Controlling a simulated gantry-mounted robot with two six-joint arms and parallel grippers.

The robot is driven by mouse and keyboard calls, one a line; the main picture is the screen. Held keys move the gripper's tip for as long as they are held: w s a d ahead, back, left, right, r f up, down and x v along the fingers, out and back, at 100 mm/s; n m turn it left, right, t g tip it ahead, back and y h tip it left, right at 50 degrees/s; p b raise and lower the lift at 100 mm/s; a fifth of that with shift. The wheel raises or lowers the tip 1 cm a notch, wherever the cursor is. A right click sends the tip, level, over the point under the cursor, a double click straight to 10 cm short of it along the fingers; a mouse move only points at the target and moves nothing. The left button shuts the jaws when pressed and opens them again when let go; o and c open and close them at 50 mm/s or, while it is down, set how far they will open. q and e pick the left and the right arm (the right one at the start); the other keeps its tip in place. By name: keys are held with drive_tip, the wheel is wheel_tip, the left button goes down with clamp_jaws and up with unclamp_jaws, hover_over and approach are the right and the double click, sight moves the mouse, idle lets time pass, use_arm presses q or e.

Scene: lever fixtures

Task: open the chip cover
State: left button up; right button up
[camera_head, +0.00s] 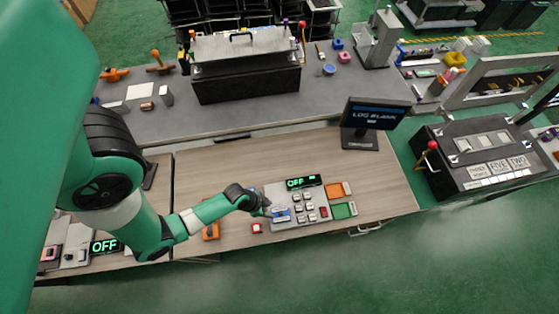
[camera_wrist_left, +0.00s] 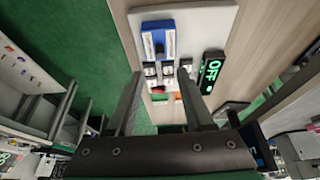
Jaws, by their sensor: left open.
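A light grey panel (camera_head: 312,221) with several small switches lies on the wooden table below a green "OFF" display (camera_head: 303,182). A blue part (camera_head: 281,219) sits at its left side; I take it to be the chip cover, but cannot be sure. My left gripper (camera_head: 266,208) is at the panel's left edge, beside the blue part. Its fingers (camera_wrist_left: 160,75) are apart with nothing visibly held between them. My right gripper is not in view.
Orange (camera_head: 340,190) and green (camera_head: 344,211) trays lie right of the panel. A red button box (camera_head: 257,228) and an orange item (camera_head: 211,232) lie left. A monitor (camera_head: 376,114) stands behind. Bare table lies right of the trays.

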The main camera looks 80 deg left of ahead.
sight(280, 213)
use_arm(q)
drive_tip(key=b+x, duration=0.3)
drive_tip(key=x, duration=0.7)
drive_tip(key=shift+w+f+b, duration=0.1)
drive_tip(key=shift+w+b, duration=0.15)
drive_tip(key=shift+b, duration=0.05)
clamp_jaws()
idle(0.8)
